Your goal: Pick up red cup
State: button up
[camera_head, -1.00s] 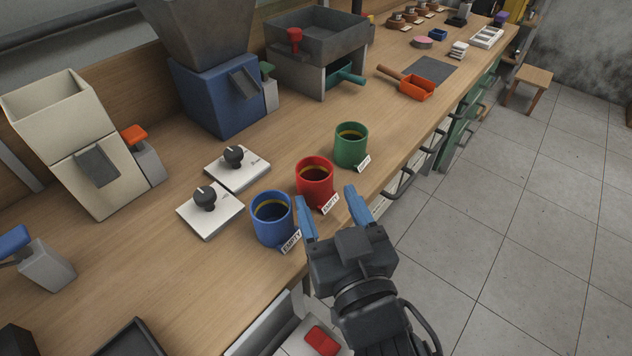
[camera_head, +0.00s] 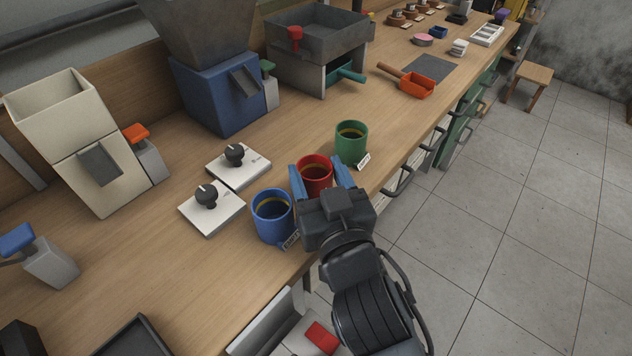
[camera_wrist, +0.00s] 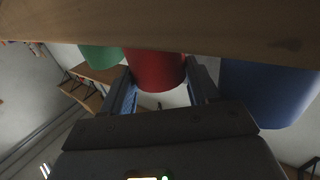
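The red cup (camera_head: 315,172) stands upright on the wooden workbench between a blue cup (camera_head: 272,217) and a green cup (camera_head: 351,142). My gripper (camera_head: 318,174) is open, with one blue finger on each side of the red cup. In the wrist view the red cup (camera_wrist: 156,70) shows between the two fingers (camera_wrist: 160,92), and a gap to the cup is not clear on either side. The lower front of the cup and its label are hidden behind my gripper in the head view.
The blue cup is close to my left finger; it also shows in the wrist view (camera_wrist: 265,92). Two white plates with black knobs (camera_head: 212,207) (camera_head: 238,166) lie behind the cups. An orange scoop (camera_head: 416,86) lies further right. The bench's front edge runs beneath my arm.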

jog(key=c, duration=0.4)
jog(key=shift+r, duration=0.1)
jog(key=shift+r, duration=0.45)
jog(key=r, duration=0.3)
jog(key=shift+s+d+r+p, duration=0.2)
jog(key=shift+d+r+p, duration=0.1)
jog(key=shift+d+p, duration=0.05)
jog(key=s+d+r, duration=0.1)
jog(key=d+r, duration=0.1)
jog(key=d, duration=0.1)
jog(key=s+d+r, duration=0.2)
jog(key=d, duration=0.1)
jog(key=s+d+r, duration=0.2)
jog(key=d, duration=0.1)
jog(key=shift+d+r, duration=0.15)
jog(key=shift+d, duration=0.25)
